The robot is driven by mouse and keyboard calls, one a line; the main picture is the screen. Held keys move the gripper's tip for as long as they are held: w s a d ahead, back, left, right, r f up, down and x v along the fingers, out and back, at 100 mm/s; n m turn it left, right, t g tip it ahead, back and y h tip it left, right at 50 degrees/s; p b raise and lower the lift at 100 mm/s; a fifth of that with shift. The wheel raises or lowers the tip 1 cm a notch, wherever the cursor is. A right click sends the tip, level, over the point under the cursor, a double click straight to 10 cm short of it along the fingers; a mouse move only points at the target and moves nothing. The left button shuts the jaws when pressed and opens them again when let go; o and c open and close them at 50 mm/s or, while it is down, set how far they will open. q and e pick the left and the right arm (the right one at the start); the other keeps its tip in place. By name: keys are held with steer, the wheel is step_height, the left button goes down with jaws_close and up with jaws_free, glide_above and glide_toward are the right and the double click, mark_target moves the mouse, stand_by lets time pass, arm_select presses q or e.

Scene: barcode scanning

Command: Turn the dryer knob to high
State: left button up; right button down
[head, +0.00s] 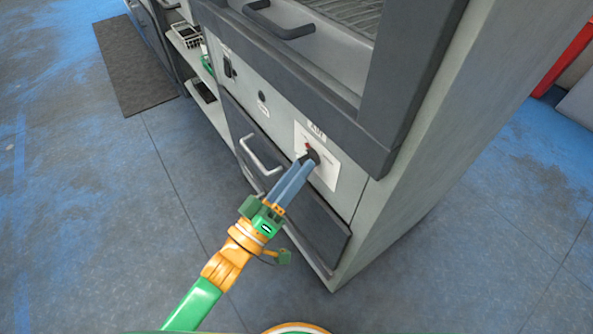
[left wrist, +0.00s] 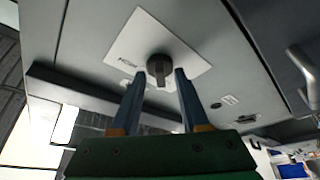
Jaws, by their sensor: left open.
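The dryer (head: 275,90) is a grey cabinet with a dark upper door frame and handle. Its dark knob (left wrist: 159,68) sits on a white label plate (left wrist: 190,52) on the front panel; in the head view the plate (head: 328,172) shows around my fingertips. My left gripper (head: 308,162) reaches up to the knob from below. In the left wrist view, its two blue fingers (left wrist: 160,75) are open, one on either side of the knob. I cannot tell whether they touch it. In the head view the fingers partly hide the knob. My right gripper is not in view.
A lower drawer with a silver handle (head: 262,157) is just left of my left gripper. The dark upper frame (head: 365,135) juts out above the knob. A shelf with a small basket (head: 186,35) stands further left. The floor in front is clear.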

arm_select(q)
jaws_close()
